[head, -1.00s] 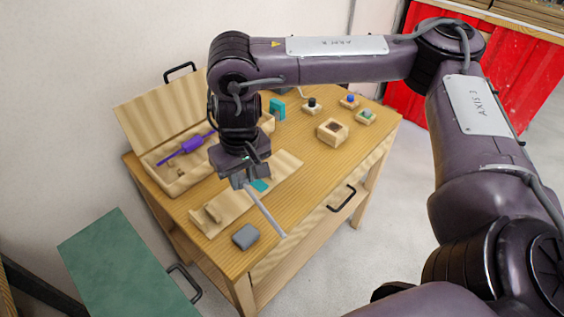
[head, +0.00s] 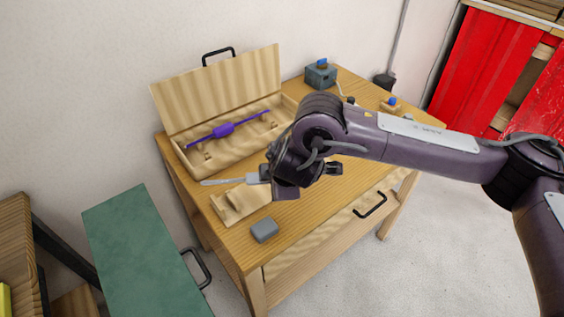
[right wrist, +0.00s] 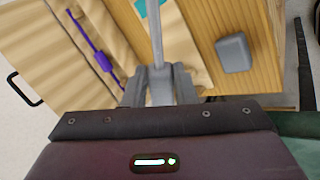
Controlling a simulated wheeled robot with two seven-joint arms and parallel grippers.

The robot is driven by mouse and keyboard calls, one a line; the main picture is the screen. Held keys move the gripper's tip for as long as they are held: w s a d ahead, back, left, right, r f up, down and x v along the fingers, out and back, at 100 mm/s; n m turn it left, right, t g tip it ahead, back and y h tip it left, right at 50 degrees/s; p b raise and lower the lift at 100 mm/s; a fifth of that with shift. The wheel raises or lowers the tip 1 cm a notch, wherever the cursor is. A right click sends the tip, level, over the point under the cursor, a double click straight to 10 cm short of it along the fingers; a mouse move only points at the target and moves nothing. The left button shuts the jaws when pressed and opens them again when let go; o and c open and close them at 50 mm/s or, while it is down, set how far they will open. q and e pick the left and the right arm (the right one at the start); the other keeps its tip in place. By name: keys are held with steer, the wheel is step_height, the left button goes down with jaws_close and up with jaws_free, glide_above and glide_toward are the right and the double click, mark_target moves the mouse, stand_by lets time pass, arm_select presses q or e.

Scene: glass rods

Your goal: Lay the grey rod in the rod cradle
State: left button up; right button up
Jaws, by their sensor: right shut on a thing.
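The grey rod (head: 222,182) is held by my right gripper (head: 254,178) above the table, one end pointing left. In the right wrist view the rod (right wrist: 156,38) runs upward from between the two shut fingers (right wrist: 158,84). A pale wooden board with a small raised block (head: 238,206), which looks like the rod cradle, lies on the table just below the rod; my right arm hides its far part. The rod is apart from the block. My left gripper is out of view.
An open wooden case (head: 190,163) holding a purple rod (head: 224,129) stands behind, its lid raised. A grey block (head: 265,230) lies near the table's front edge. A teal box (head: 320,74) is at the back. A green cabinet (head: 140,255) stands at left.

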steer(key=w+d+f+n+t+y+b, duration=0.1)
steer(key=w+f+n+t+y+b, duration=0.25)
steer(key=w+n+y, duration=0.45)
steer(key=shift+m+h, duration=0.5)
steer(key=shift+m, duration=0.2)
steer(key=f+b, duration=0.1)
steer(key=f, duration=0.1)
steer(key=f+b, duration=0.2)
steer(key=f, duration=0.1)
steer(key=w+f+b, duration=0.1)
steer(key=f+b, duration=0.1)
steer(key=shift+d+f, duration=0.15)
steer(key=shift+f, duration=0.2)
steer(key=shift+r, duration=0.1)
